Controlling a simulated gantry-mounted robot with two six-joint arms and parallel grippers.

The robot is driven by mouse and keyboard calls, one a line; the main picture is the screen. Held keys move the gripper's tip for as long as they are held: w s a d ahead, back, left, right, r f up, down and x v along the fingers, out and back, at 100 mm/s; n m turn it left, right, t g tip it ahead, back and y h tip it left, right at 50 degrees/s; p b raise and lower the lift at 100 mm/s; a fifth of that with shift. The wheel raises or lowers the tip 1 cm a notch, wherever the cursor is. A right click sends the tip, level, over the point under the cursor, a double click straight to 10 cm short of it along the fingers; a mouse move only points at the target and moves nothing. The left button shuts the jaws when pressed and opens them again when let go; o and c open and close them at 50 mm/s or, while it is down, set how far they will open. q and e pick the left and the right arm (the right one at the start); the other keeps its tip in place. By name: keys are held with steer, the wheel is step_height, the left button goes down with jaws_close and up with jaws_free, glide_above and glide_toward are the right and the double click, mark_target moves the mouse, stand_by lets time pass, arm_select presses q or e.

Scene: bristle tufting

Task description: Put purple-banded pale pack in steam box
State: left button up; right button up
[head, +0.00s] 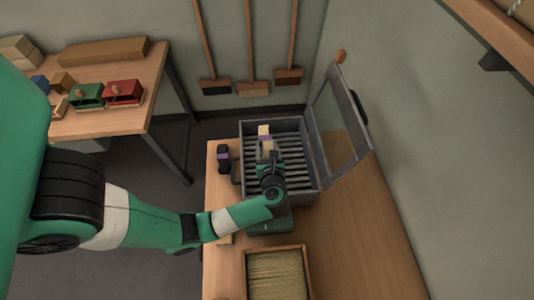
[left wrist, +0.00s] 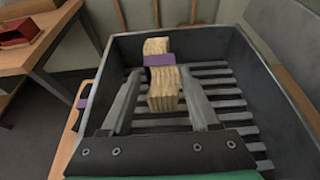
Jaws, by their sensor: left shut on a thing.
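The pale pack with a purple band (left wrist: 162,88) is between the two fingers of my left gripper (left wrist: 162,100) in the left wrist view. It also shows in the head view (head: 264,131) at the fingertips. My left gripper is shut on it and holds it over the slatted inside of the steam box (head: 309,192). The box's lid (head: 342,125) stands open on its right side. The box's dark wall also shows in the left wrist view (left wrist: 222,41). I cannot tell whether the pack touches the slats. My right gripper is not in view.
A dark pack with a purple band (head: 223,157) stands on the bench left of the box. A wooden tray of bristles (head: 277,275) is in front. The bench (head: 365,250) is clear at the right. Brooms (head: 252,88) hang behind. A side table (head: 140,110) holds red and green items.

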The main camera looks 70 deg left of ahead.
mark_target(267, 155)
arm_select(q)
step_height(267, 155, down, 3)
steer(key=shift+r+b, duration=0.1)
steer(key=shift+b, duration=0.2)
steer(key=shift+r, duration=0.1)
steer(key=shift+f, duration=0.25)
steer(key=o, duration=1.4)
steer(key=shift+r, duration=0.15)
